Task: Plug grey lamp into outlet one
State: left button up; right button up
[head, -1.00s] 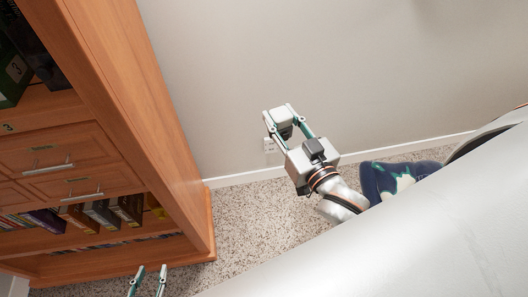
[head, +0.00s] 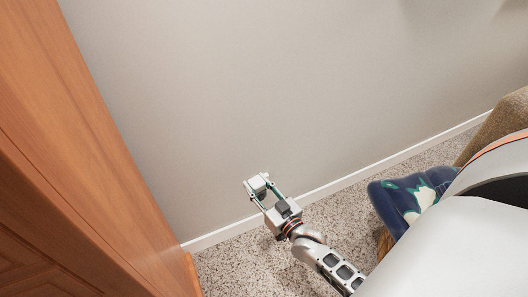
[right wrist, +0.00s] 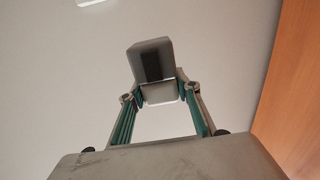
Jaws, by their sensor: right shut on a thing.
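My right gripper (head: 260,187) is shut on a small grey block-shaped plug (head: 257,184), held in front of the wall above the baseboard. In the right wrist view the plug (right wrist: 151,62) sits between the teal-edged fingers (right wrist: 158,95), with a dark patch on its face. No cord shows clearly. No outlet can be made out in the head view. A bright white patch (right wrist: 92,2) is cut off by the top edge of the right wrist view; I cannot tell whether it is an outlet. No grey lamp is recognisable. My left gripper is out of view.
A tall wooden cabinet (head: 95,140) stands close on the left; its wood edge (right wrist: 295,95) also shows in the wrist view. A dark blue patterned object (head: 400,200) and a brown upholstered piece (head: 495,125) are at the right. Speckled carpet (head: 240,270) is free below the gripper.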

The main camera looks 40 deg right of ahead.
pick_arm(q)
jog(key=b, duration=0.2)
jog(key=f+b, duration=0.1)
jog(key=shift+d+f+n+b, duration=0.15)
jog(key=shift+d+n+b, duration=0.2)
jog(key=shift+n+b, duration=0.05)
pick_arm(e)
jog(key=d+f+m+h, duration=0.2)
jog(key=d+f, duration=0.5)
jog(key=f, duration=0.6)
jog(key=shift+s+f+g+h, duration=0.2)
jog(key=shift+g+h, duration=0.1)
jog(key=shift+h, duration=0.3)
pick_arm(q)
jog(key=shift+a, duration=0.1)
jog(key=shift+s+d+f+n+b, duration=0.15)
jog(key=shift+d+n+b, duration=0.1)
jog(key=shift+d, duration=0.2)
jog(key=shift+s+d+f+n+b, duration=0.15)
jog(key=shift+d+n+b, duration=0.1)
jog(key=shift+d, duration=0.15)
pick_arm(e)
jog(key=x, duration=0.5)
jog(key=shift+w+f, duration=0.1)
jog(key=shift+w, duration=0.25)
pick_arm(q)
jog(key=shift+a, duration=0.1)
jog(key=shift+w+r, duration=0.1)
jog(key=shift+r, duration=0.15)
